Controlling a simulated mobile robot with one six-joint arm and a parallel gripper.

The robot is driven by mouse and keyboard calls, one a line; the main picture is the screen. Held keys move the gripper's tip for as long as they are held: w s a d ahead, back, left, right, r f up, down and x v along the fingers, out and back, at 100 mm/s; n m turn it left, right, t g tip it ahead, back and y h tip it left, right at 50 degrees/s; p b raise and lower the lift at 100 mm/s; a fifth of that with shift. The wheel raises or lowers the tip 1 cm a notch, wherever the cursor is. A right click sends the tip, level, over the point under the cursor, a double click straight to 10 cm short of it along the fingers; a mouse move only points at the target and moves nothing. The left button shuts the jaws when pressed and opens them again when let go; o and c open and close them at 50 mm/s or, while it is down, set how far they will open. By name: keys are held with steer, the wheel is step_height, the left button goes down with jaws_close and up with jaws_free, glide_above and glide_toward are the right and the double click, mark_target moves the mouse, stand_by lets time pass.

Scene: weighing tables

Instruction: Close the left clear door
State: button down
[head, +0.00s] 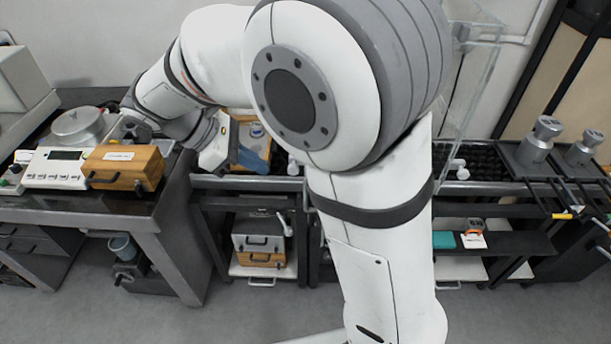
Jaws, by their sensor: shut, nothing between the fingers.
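A clear panel (478,85) of a see-through enclosure stands to the right of my arm. My arm hides most of the enclosure, and I cannot tell which panel is the left door or how far open it is. A small white knob (293,166) shows just left of my arm at the bench's front edge. Another white knob (458,168) shows to its right.
A wooden box (124,167), a white instrument with a display (56,168) and a round metal pan (78,124) stand on the left table. A wooden tray (246,135) lies behind my gripper. Metal weights (537,143) stand at the right. Lower shelves hold boxes (260,260).

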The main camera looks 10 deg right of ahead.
steer(key=d+r+x, duration=0.1)
steer(key=x, duration=1.1)
steer(key=shift+d+r+p, duration=0.2)
steer(key=shift+d+p, duration=0.2)
steer(key=shift+d, duration=0.2)
steer(key=shift+w+d+n, duration=0.15)
steer(key=shift+n, duration=0.25)
